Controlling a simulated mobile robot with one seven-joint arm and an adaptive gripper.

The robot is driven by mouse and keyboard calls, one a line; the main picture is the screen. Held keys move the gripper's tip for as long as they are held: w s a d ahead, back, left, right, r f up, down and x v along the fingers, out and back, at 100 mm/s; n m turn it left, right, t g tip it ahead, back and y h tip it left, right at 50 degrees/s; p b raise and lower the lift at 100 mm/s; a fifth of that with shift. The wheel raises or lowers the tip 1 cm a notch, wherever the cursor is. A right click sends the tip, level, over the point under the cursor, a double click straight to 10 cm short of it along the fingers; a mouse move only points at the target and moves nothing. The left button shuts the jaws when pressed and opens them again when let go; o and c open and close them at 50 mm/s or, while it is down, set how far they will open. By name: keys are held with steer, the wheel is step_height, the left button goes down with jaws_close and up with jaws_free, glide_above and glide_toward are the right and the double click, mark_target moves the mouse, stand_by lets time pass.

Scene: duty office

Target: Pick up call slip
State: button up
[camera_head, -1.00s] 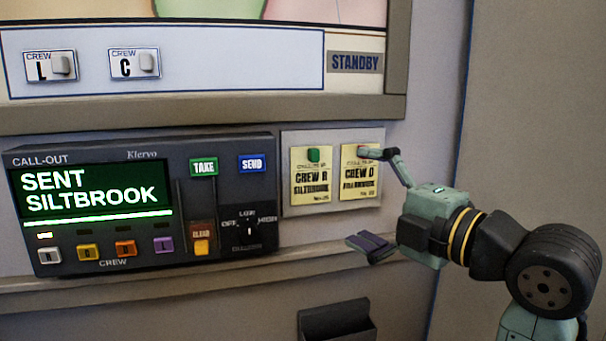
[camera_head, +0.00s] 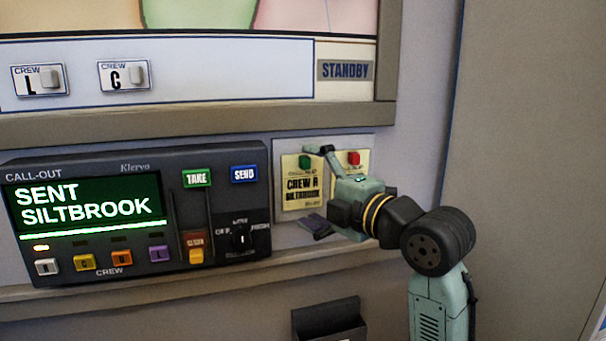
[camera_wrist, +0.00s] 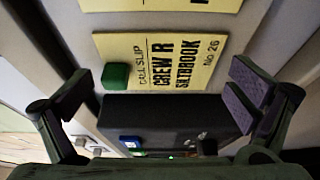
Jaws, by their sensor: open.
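The yellow call slip (camera_head: 300,187), printed CREW R and SILTBROOK, hangs on a pale board right of the call-out unit, with a green block (camera_head: 305,162) at its top. In the wrist view the same slip (camera_wrist: 165,62) reads No 26 and lies between and beyond my fingers, with the green block (camera_wrist: 116,76) at its left edge. A second slip (camera_head: 358,168) with a red block is mostly hidden behind my gripper (camera_head: 317,187); its edge (camera_wrist: 160,5) shows at the top of the wrist view. My gripper is open and empty, its fingers apart around the Siltbrook slip's area.
The dark call-out unit (camera_head: 90,160) juts from the wall close to the left of my gripper; its screen reads SENT SILTBROOK. A ledge (camera_head: 130,298) runs below it. A dark bin (camera_head: 328,320) is mounted lower down. The wall to the right is clear.

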steer(key=shift+c, duration=0.5)
steer(key=c, duration=0.6)
steer(key=s+d+r+b, duration=0.1)
steer(key=s+d+r, duration=0.1)
steer(key=s+d, duration=0.1)
steer(key=s+d+r+b, duration=0.1)
steer(key=s+d+r, duration=0.2)
steer(key=s, duration=0.1)
steer(key=s+d+r+b, duration=0.1)
steer(key=s+d+r, duration=0.2)
steer(key=shift+s, duration=0.35)
